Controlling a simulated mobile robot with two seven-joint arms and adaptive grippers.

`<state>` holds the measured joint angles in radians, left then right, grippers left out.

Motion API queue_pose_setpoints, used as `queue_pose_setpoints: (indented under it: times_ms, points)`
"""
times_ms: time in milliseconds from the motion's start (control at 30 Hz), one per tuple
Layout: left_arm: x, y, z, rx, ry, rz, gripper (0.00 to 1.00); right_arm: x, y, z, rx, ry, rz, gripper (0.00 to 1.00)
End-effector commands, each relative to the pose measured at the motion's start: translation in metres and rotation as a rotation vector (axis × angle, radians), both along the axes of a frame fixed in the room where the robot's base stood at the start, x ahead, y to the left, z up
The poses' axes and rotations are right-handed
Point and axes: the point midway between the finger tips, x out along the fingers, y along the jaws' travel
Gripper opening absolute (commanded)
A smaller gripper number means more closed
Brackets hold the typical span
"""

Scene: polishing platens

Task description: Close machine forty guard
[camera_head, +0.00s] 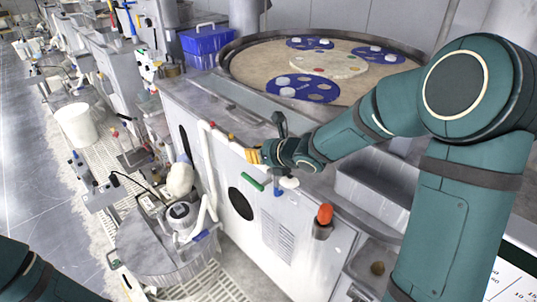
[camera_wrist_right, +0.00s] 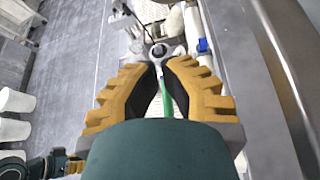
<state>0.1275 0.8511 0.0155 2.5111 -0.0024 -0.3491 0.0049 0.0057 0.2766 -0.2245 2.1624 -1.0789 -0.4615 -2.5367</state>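A grey machine (camera_head: 285,218) carries a large round polishing platen (camera_head: 258,74) with blue discs. A pale, glassy-looking panel (camera_head: 243,100) lies along its front edge; I cannot tell whether this is the guard. No machine number is readable. My right gripper (camera_head: 255,154), with yellow fingers, is at the machine's upper front edge, above a green bar (camera_head: 252,178). In the right wrist view, the fingers (camera_wrist_right: 165,64) have a gap between them, with green (camera_wrist_right: 167,101) showing through; contact is unclear. My left gripper (camera_wrist_right: 72,167) shows partly at the lower left there, its fingers unclear.
A red-orange knob (camera_head: 324,214) stands on the machine's front right. A round-topped unit with hoses (camera_head: 155,245) sits in front of the machine at left. A blue box (camera_head: 205,42) is behind. The floor at far left (camera_head: 35,160) is clear.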

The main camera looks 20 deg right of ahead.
Motion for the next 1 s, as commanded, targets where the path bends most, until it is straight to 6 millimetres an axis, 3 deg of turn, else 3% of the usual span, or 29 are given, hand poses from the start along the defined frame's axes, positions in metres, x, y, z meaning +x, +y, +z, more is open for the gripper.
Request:
queue_pose_setpoints:
  times_ms: [33,100,300,1000]
  points:
    - [0.0,0.0,-0.002,0.0,-0.001,0.0,0.47,0.008,0.005,-0.006,0.0,0.002,0.003,0.0]
    - [-0.001,0.0,0.011,0.0,0.002,0.0,0.47,0.008,0.0,0.016,-0.001,-0.004,-0.001,0.0]
    - [0.002,0.0,0.022,0.0,-0.004,0.005,0.47,0.011,-0.001,0.034,-0.001,-0.001,-0.001,0.0]
    - [0.003,0.0,0.023,0.001,-0.006,0.007,0.47,0.012,0.004,0.04,0.013,0.004,0.0,0.0]
